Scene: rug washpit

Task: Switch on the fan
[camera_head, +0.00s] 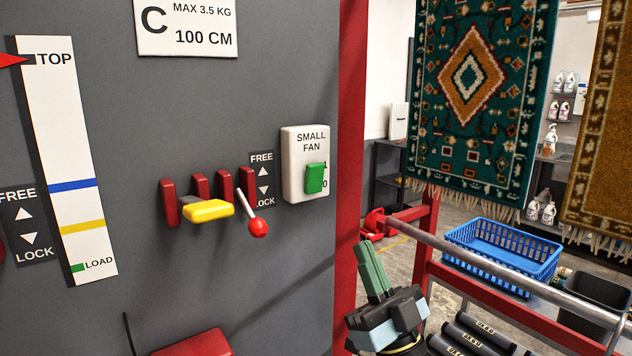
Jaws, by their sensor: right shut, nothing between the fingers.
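The fan switch (291,150) is a white box on the grey panel, labelled SMALL FAN. It carries a green rocker (315,178), with a 1 and a 0 partly showing at its right edge. I cannot tell which way the rocker is set. My right gripper (371,262) is below and right of the switch, in front of the red frame. Its green fingers point up, are together and empty, and stand apart from the switch. My left gripper is not in view.
Left of the switch are a red-knobbed lever (258,228), a yellow handle (208,211) and several red posts. A metal rail (500,266) and a blue basket (502,252) are at right. Rugs (480,90) hang behind. The panel below the switch is clear.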

